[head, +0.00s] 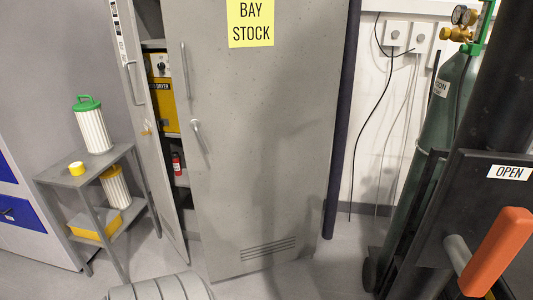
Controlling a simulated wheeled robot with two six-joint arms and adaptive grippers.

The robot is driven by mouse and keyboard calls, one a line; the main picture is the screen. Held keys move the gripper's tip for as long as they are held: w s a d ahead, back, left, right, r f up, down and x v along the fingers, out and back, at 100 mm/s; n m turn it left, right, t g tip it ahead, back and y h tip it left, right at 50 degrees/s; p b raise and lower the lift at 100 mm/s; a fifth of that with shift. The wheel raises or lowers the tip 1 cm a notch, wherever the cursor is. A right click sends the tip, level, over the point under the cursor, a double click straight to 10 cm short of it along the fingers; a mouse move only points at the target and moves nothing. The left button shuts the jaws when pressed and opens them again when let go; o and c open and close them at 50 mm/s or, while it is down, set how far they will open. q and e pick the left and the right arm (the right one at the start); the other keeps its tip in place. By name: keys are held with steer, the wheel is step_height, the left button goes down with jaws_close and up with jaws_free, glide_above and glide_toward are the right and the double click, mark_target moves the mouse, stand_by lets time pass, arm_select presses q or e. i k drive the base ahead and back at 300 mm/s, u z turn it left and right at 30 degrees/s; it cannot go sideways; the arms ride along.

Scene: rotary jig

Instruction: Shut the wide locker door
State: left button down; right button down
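The wide locker door (262,130) is a grey panel with a yellow "BAY STOCK" sign (251,22) and a vent near its bottom. It stands ajar, its left edge swung out toward me. A vertical bar handle (184,70) and a small lever handle (198,134) are near that left edge. The narrower left door (140,110) also stands open. Through the gap between the doors I see shelves, a yellow box (160,95) and a small red bottle (177,164). Neither of my grippers is in view.
A grey side table (88,178) with filter cartridges stands left of the locker. A dark post (343,120) and a green gas cylinder (440,130) stand right. An orange handle (500,250) juts in at lower right. A grey ribbed object (160,288) lies at the bottom edge.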

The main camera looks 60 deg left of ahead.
mark_target(259, 81)
steer(key=z, duration=1.1)
steer(key=k, duration=1.15)
steer(key=u, duration=2.05)
